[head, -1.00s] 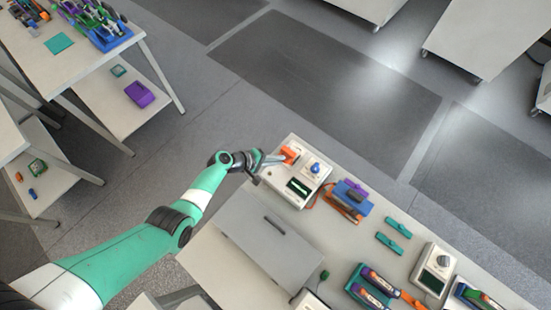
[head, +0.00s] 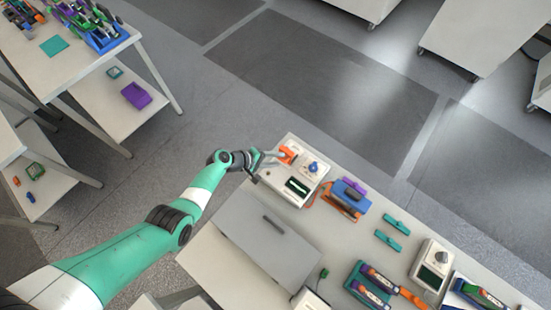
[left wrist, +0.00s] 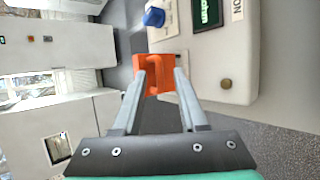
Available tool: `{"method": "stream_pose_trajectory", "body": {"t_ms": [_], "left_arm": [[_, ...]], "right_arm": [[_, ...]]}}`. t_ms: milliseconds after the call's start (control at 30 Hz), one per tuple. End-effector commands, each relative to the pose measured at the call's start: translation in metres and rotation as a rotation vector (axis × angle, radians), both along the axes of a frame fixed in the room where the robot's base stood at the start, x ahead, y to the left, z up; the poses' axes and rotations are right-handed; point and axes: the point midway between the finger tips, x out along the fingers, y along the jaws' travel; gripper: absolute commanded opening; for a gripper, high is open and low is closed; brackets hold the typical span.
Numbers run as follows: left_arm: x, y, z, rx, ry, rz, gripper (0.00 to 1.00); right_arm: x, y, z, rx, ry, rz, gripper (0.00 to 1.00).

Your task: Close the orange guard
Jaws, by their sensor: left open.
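The orange guard (head: 288,153) sits at the top left corner of the white cycler box (head: 284,188). In the left wrist view the guard (left wrist: 153,74) stands out from the face of the box (left wrist: 222,60), beside the blue knob (left wrist: 155,17). My left gripper (left wrist: 154,82) is open, its two fingers at either side of the guard's lower part. Whether the fingers touch it I cannot tell. In the head view my left gripper (head: 278,157) reaches the guard from the left. My right gripper is not in view.
The blue knob (head: 313,167) and a dark display (head: 297,187) are on the same box. A blue and orange holder (head: 346,197) stands close to its right. A grey lid-like panel (head: 262,235) lies in front. Teal clips (head: 389,240) lie further right.

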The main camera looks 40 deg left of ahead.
Motion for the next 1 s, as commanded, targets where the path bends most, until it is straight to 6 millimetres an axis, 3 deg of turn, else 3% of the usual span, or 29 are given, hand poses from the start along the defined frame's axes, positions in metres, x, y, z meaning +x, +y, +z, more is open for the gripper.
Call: {"method": "stream_pose_trajectory", "body": {"t_ms": [267,400,600,767,1000], "left_arm": [[-0.029,0.017,0.032,0.000,0.000,0.005,0.42],[-0.050,0.029,0.056,-0.002,0.005,0.004,0.42],[-0.070,0.040,0.070,-0.002,0.004,0.003,0.42],[-0.078,0.044,0.072,-0.002,0.002,0.002,0.42],[-0.080,0.045,0.070,0.000,0.001,0.000,0.42]], "right_arm": [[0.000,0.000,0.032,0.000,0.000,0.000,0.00],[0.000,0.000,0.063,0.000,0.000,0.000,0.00],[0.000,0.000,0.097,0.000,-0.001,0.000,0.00],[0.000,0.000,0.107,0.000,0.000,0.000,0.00],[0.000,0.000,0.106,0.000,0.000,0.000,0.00]]}}
